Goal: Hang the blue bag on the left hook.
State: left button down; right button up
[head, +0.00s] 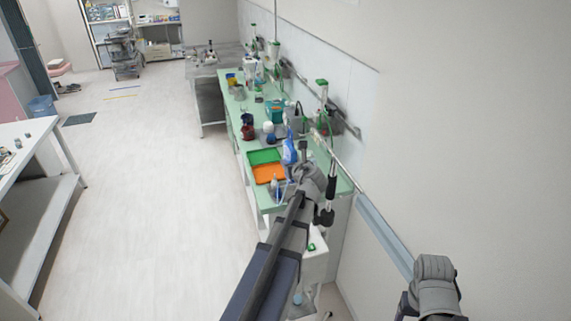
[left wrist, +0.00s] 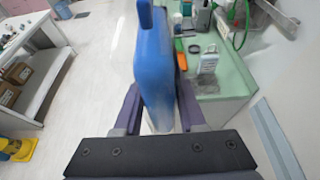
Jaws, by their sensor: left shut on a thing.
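The blue bag (head: 289,150) is at the far end of my left arm in the head view, above the green bench. In the left wrist view, the blue bag (left wrist: 155,65) stands upright between the two fingers. My left gripper (left wrist: 156,105) is shut on it. In the head view, the left gripper (head: 294,166) is small and partly hidden by my own wrist. I cannot make out the left hook for certain in either view. My right gripper is not in view; only a grey part of my right arm shows at the lower right.
A green bench (head: 231,98) runs along the right wall, crowded with bottles and equipment. A green tray (head: 264,156) and an orange tray (head: 268,174) lie near its front. A grey wall rail (head: 345,122) is behind. A white table (head: 30,130) stands left. The floor between is clear.

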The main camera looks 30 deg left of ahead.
pick_arm(q)
jog(key=w+d, duration=0.1)
jog(key=w+d+b, duration=0.1)
jog(key=w+d, duration=0.1)
jog(key=shift+w+f, duration=0.15)
jog(key=shift+f, duration=0.25)
